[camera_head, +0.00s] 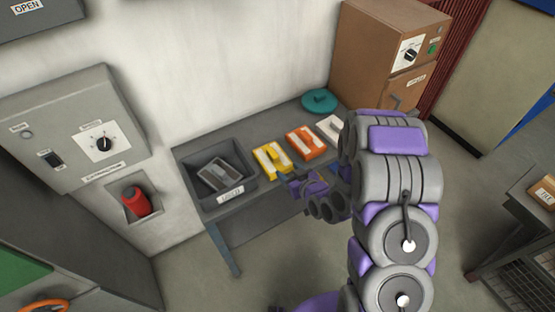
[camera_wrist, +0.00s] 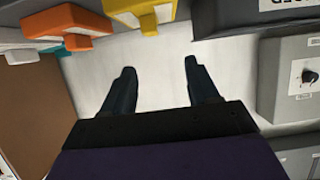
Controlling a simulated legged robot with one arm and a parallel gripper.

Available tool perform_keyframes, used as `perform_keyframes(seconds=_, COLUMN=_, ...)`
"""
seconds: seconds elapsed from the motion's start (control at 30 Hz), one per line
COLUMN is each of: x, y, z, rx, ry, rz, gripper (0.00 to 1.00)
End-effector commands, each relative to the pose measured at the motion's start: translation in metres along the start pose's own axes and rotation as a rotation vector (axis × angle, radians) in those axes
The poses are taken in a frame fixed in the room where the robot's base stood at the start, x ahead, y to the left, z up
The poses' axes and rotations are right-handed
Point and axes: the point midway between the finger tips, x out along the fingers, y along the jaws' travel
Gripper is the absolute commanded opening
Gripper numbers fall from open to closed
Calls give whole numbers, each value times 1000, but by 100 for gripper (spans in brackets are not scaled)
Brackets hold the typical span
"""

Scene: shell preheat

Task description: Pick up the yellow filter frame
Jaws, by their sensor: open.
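The yellow filter frame (camera_head: 271,158) lies on the grey bench, between the dark bin and the orange frame. It also shows at the top of the wrist view (camera_wrist: 140,10), partly cut off by the picture edge. My gripper (camera_head: 308,184) is at the bench's front edge, just in front of the yellow frame and apart from it. In the wrist view my gripper (camera_wrist: 160,80) has its two dark fingers spread wide with nothing between them.
An orange frame (camera_head: 306,142), a white frame (camera_head: 331,127) and a teal round item (camera_head: 320,100) lie to the right along the bench. A dark labelled bin (camera_head: 207,197) holding a grey frame (camera_head: 221,175) stands left. A brown cabinet (camera_head: 372,50) stands behind.

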Motion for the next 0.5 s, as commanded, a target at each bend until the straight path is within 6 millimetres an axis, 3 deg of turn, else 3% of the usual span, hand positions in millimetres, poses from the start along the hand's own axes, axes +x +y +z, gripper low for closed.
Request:
perform_keyframes(seconds=0.3, x=4, y=20, z=9, rx=13, ry=10, rz=-10, gripper=60)
perform_keyframes(seconds=0.5, x=14, y=18, z=7, rx=12, ry=12, rz=-6, gripper=60)
